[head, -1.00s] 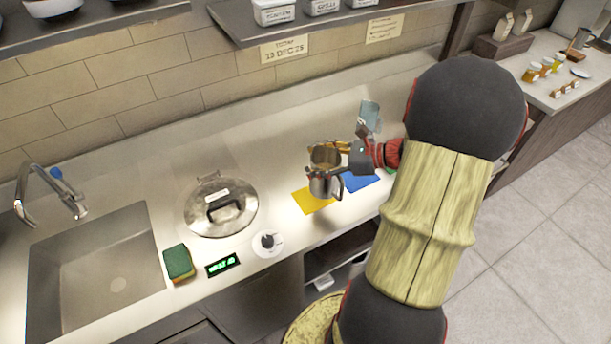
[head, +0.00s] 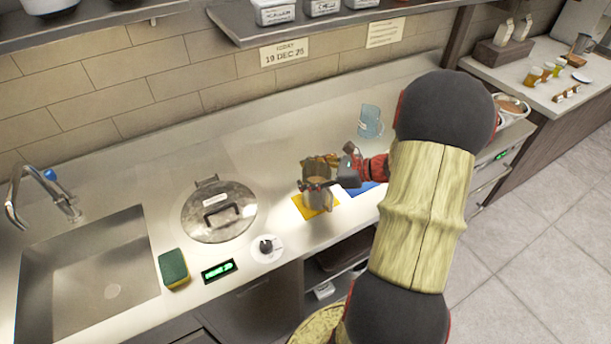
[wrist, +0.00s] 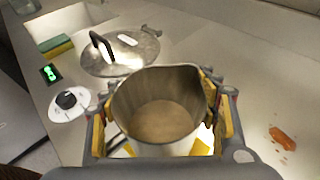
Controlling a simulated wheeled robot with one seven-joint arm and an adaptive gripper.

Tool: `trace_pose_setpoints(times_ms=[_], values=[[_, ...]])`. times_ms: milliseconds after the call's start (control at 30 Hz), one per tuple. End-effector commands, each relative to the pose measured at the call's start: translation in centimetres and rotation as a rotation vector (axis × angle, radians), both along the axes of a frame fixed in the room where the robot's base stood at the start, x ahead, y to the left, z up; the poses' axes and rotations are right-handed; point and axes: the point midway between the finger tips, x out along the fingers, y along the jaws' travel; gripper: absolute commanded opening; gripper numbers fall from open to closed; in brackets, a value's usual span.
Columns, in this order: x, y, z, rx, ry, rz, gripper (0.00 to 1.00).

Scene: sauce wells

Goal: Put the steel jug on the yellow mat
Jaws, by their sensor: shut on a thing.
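The steel jug (head: 317,197) is upright over the yellow mat (head: 332,207) in the head view. Parts of the yellow mat (wrist: 200,147) show beneath the jug in the wrist view. I cannot tell whether the jug's base touches the mat. The blue mat (head: 362,188) lies just right of the yellow one, partly hidden by my arm.
A lidded round well (head: 219,211) is left of the mats, with a white dial (head: 267,248), green display (head: 219,271) and sponge (head: 173,268) near the front edge. A sink (head: 85,265) is farther left. An orange spill (wrist: 281,139) lies on the counter.

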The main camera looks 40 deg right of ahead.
Motion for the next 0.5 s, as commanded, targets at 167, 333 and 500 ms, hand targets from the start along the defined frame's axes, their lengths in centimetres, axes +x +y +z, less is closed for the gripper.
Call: trace_pose_setpoints(times_ms=[167,333,500], values=[[-0.01,0.01,-0.30,0.001,0.000,0.000,0.58],[-0.01,0.00,-0.29,0.001,0.000,0.000,0.68],[-0.01,0.00,-0.29,0.001,0.000,0.000,0.77]])
